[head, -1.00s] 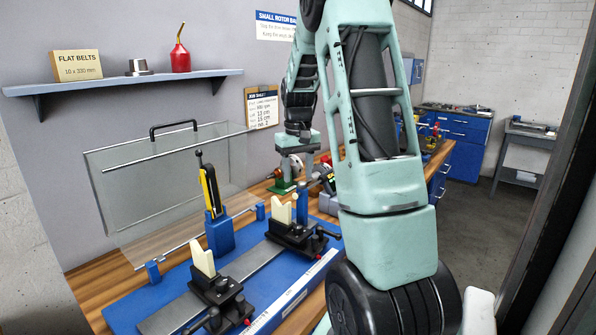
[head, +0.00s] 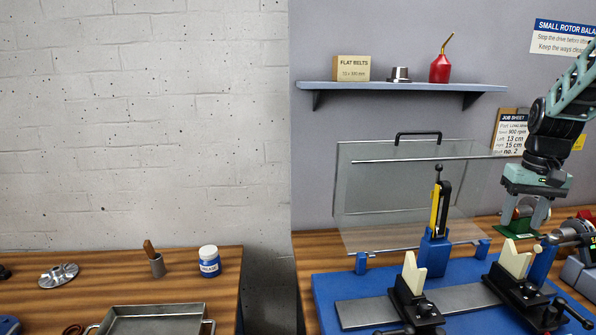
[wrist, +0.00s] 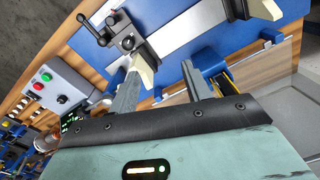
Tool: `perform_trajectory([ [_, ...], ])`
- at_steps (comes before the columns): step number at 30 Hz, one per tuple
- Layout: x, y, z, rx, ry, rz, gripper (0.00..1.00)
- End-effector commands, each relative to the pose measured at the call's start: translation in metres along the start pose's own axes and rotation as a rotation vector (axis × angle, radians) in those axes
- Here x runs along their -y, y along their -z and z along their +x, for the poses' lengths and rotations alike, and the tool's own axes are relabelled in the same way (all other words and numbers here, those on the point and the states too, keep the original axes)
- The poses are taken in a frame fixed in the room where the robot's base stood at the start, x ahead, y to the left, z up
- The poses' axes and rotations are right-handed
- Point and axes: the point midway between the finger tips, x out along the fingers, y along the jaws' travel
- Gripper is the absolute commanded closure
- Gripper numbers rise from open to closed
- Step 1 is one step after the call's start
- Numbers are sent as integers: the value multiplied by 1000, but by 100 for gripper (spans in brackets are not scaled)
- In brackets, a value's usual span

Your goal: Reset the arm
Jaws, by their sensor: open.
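My gripper (head: 526,215) hangs at the right in the head view, fingers pointing down, above the back right of the blue balancing stand (head: 330,297). In the wrist view its two fingers (wrist: 163,92) are spread apart with nothing between them. Beyond the fingers in the wrist view are a cream V-shaped support (wrist: 146,72) and the blue stand (wrist: 95,47). In the head view two cream V supports (head: 413,273) (head: 515,259) stand on black carriages, both empty. The upper part of my arm is cut off by the right edge.
A clear guard (head: 390,190) with a black handle stands behind the stand. A blue holder (head: 435,250) carries a yellow and black tool. A shelf (head: 400,87) holds a belt box and a red oil can (head: 440,66). A metal tray (head: 155,320) and a grease jar (head: 208,262) are on the left bench.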

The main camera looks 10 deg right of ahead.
Motion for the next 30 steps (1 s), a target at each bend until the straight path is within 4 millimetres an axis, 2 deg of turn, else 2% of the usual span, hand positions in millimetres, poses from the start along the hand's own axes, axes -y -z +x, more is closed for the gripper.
perform_trajectory([
  [1,37,-6,1,0,11,-67,51],
  [3,88,-19,4,-1,25,-159,51],
  [5,129,-35,7,0,36,-238,51],
  [6,155,-48,8,1,43,-292,51],
  [8,192,-72,11,3,52,-375,51],
  [9,215,-90,13,6,57,-430,51],
  [11,246,-121,17,9,62,-519,51],
  [12,264,-143,19,10,64,-577,51],
  [14,288,-180,23,15,66,-670,51],
  [15,301,-206,26,17,66,-731,51],
  [18,319,-270,33,22,61,-880,51],
  [22,322,-330,42,21,51,-1029,51],
  [25,319,-357,46,20,44,-1097,51],
  [30,315,-372,49,17,40,-1138,51],
])
